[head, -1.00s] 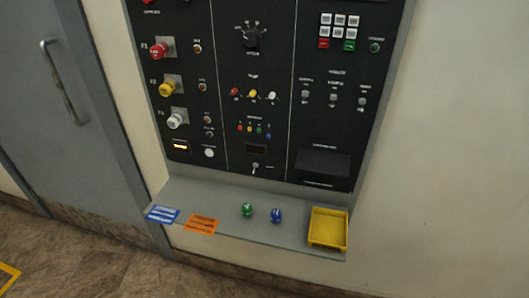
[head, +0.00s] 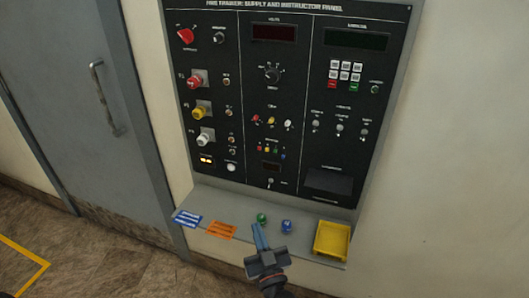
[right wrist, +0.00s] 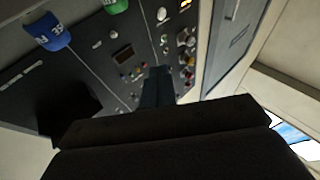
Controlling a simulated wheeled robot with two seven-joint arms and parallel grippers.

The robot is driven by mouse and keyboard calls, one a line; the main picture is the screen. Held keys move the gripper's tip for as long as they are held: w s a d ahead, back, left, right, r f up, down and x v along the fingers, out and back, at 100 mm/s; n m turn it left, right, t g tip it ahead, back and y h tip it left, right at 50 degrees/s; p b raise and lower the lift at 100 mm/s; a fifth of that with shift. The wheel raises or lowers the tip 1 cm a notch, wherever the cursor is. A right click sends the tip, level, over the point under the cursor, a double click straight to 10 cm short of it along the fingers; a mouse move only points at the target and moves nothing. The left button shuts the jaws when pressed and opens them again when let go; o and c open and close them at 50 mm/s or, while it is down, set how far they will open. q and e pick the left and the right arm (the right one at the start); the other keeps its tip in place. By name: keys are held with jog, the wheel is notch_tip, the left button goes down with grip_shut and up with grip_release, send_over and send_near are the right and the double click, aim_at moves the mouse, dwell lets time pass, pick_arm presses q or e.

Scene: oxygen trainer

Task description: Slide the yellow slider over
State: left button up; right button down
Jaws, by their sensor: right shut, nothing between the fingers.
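On the black panel (head: 308,62), a row of small red, yellow and white knobs sits in the middle column. The yellow one (head: 271,120) looks like the yellow slider, though its track is too small to make out. A larger yellow knob (head: 199,110) sits in the left column. My right gripper (head: 259,234) is shut and empty, its fingers pointing up toward the panel. It is in front of the ledge, below the middle column, and apart from the yellow slider. Its fingers (right wrist: 157,87) also show in the right wrist view. My left gripper is not in view.
A grey door (head: 75,80) stands at the left.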

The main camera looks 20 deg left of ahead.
aim_at(268, 142)
pick_arm(q)
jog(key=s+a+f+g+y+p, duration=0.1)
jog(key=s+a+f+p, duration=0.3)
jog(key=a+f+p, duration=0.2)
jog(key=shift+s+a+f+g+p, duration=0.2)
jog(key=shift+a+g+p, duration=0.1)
jog(key=shift+p, duration=0.1)
pick_arm(e)
jog(key=w+a+r+m+t+h, duration=0.2)
jog(key=w+r+m+h, duration=0.1)
jog(key=r+h, duration=0.3)
jog(key=w+a+r+m+t+h, duration=0.1)
jog(key=w+r+m+t+h, duration=0.1)
jog(key=r+h, duration=0.5)
notch_tip(268, 142, up, 2)
jog(key=w+m, duration=0.1)
jog(key=m, duration=0.1)
jog(key=shift+w+a+r+m, duration=0.2)
jog(key=shift+w+a+m, duration=0.05)
jog(key=shift+a+m, duration=0.15)
jog(key=shift+d, duration=0.1)
